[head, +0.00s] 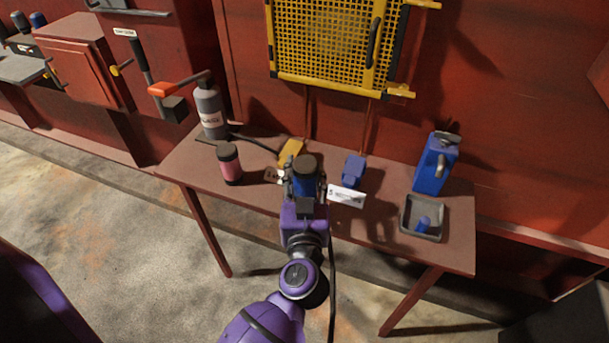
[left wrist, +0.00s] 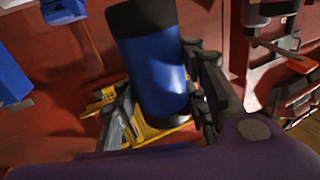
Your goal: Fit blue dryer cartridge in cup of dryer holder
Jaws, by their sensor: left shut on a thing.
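The blue dryer cartridge (head: 306,187) has a blue body and a dark top. My left gripper (head: 304,192) is shut on it and holds it roughly upright over the front middle of the table. In the left wrist view the cartridge (left wrist: 157,65) sits between the two fingers of the gripper (left wrist: 160,112). Behind it on the table stand a yellow fixture (head: 291,150), partly hidden, and a blue fixture (head: 354,169), each below a wall pipe. I cannot tell which is the dryer holder; no open cup is clear. My right gripper is not in view.
On the brown table (head: 385,222) stand a pink canister (head: 230,165), a grey bottle (head: 211,110), a blue can (head: 435,165) and a grey tray (head: 424,217) holding a small blue piece. A white card (head: 347,197) is right of my gripper. A yellow mesh panel (head: 325,35) hangs above.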

